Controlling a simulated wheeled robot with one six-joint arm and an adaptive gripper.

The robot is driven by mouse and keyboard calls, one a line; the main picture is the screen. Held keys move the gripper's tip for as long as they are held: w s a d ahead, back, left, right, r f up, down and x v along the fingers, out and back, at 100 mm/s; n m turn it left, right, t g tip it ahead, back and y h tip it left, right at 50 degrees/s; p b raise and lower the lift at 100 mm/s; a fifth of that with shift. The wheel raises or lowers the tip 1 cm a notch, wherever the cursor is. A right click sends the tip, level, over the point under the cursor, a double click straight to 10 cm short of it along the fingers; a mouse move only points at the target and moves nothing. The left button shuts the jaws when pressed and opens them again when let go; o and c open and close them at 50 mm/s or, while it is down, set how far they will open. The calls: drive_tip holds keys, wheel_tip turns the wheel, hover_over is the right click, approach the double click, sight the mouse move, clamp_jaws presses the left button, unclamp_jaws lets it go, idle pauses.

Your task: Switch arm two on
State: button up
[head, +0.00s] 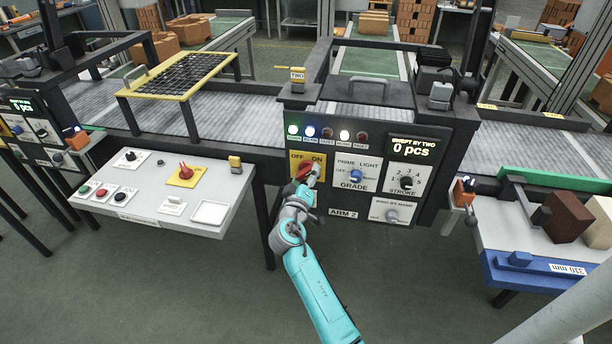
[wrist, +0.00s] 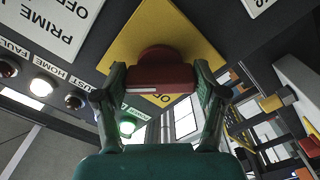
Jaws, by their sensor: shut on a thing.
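The arm two panel (head: 360,220), marked ARM 2, stands upright in the middle of the head view. Its red rotary switch (head: 304,172) sits on a yellow plate marked OFF and ON. My gripper (head: 311,182) is at this switch and partly covers it. In the wrist view my gripper (wrist: 160,80) has one finger on each side of the red switch (wrist: 162,74), shut on it. The switch's white mark shows in the wrist view, but which position it points to I cannot tell.
Beside the switch are a blue GRADE knob (head: 355,174) and a black STROKE knob (head: 406,182). Above, green, blue and white lamps are lit and the red ones look dark. The display (head: 412,147) reads 0 pcs. A white control desk (head: 150,190) stands at left.

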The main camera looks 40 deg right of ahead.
drive_tip(key=o, duration=1.1)
drive_tip(key=shift+o, duration=0.2)
drive_tip(key=shift+a, duration=0.1)
drive_tip(key=v, duration=1.2)
